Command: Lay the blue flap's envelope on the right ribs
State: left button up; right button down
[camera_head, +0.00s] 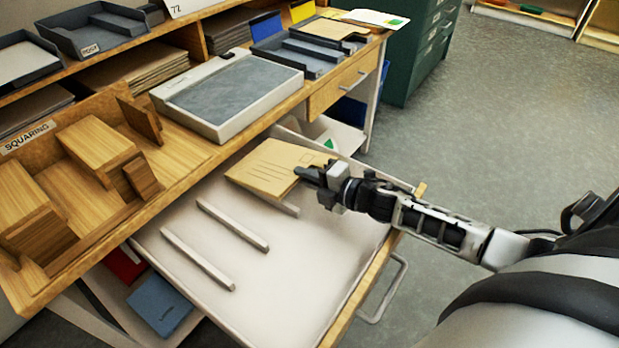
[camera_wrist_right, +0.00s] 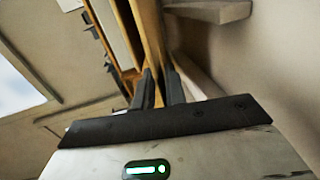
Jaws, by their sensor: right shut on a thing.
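My right gripper (camera_head: 308,176) is shut on the near right edge of a tan envelope (camera_head: 272,166) with printed lines. No blue flap shows on its visible face. The envelope lies roughly flat over the far part of the pale tray (camera_head: 310,265). One right rib (camera_head: 287,207) sticks out from under it; the rest of the right ribs is hidden. I cannot tell whether the envelope touches them. In the right wrist view, the fingers (camera_wrist_right: 160,88) close on a thin tan edge, with a pale rib (camera_wrist_right: 200,82) beside it. My left gripper is out of view.
Two bare left ribs (camera_head: 198,258) (camera_head: 233,224) stand on the tray. Left of it is the wooden bench with the squaring blocks (camera_head: 95,150) and a grey-topped scale (camera_head: 230,92). A green cabinet (camera_head: 420,45) stands behind. The tray's near end is clear.

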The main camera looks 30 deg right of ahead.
jog(key=c, duration=1.4)
grip_release()
jog(key=shift+o, duration=0.2)
jog(key=shift+v, duration=3.75)
